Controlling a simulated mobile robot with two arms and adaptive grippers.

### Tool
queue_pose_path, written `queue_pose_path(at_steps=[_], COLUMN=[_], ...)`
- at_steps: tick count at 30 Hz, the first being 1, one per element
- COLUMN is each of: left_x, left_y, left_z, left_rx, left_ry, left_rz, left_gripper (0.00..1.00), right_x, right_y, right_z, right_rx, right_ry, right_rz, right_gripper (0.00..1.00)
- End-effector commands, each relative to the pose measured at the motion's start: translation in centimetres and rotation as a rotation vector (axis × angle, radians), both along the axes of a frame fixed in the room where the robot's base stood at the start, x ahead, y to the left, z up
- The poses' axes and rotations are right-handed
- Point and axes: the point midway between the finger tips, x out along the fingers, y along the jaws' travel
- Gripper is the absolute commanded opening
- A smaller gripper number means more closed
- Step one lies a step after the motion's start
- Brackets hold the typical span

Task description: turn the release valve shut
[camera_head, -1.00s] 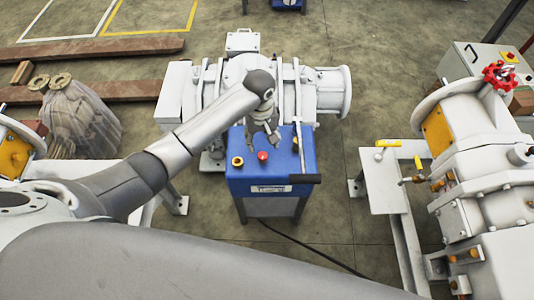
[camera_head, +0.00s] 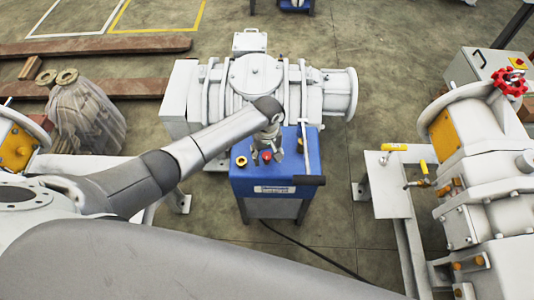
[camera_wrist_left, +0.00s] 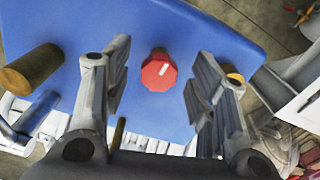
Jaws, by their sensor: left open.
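A red knob (camera_head: 266,157) with a white mark sits on top of a blue cabinet (camera_head: 245,186); no readable label names it as the release valve. In the left wrist view the knob (camera_wrist_left: 158,73) is faceted, and its white mark slants slightly off upright. My left gripper (camera_head: 267,152) is open over the cabinet top, pointing down. In the left wrist view its fingers (camera_wrist_left: 158,62) stand on either side of the knob, with a gap on both sides. My right gripper is not in view.
A yellow-topped knob (camera_head: 241,161) stands left of the red one. A dark-handled lever (camera_head: 308,181) is at the cabinet's right edge. A white pump (camera_head: 255,76) stands close behind. Another machine with a red handwheel (camera_head: 510,80) is at right. Open floor lies between them.

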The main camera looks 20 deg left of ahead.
Motion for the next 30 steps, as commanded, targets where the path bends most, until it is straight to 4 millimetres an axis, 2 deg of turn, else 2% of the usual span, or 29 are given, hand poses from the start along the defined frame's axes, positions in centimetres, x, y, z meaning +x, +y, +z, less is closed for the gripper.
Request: queue_pose_path(at_steps=[5, 6, 16, 23, 30], left_x=[0.0, 0.0, 0.0, 0.0, -0.1], left_y=[0.0, 0.0, 0.0, 0.0, 0.1], left_z=[0.0, 0.0, 0.0, 0.1, 0.2], left_rx=[0.0, 0.0, 0.0, 0.001, 0.001], left_ry=[0.0, 0.0, 0.0, 0.0, 0.003], left_rz=[-0.001, -0.001, 0.0, -0.017, -0.117], left_gripper=[0.53, 0.5, 0.07, 0.07, 0.07], right_x=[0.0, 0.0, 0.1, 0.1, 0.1], right_y=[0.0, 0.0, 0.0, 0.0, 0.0], right_z=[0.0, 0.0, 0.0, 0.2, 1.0], right_rx=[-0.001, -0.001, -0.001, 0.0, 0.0], right_ry=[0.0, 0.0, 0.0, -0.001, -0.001], right_rz=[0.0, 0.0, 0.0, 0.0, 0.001], right_gripper=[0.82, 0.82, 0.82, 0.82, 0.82])
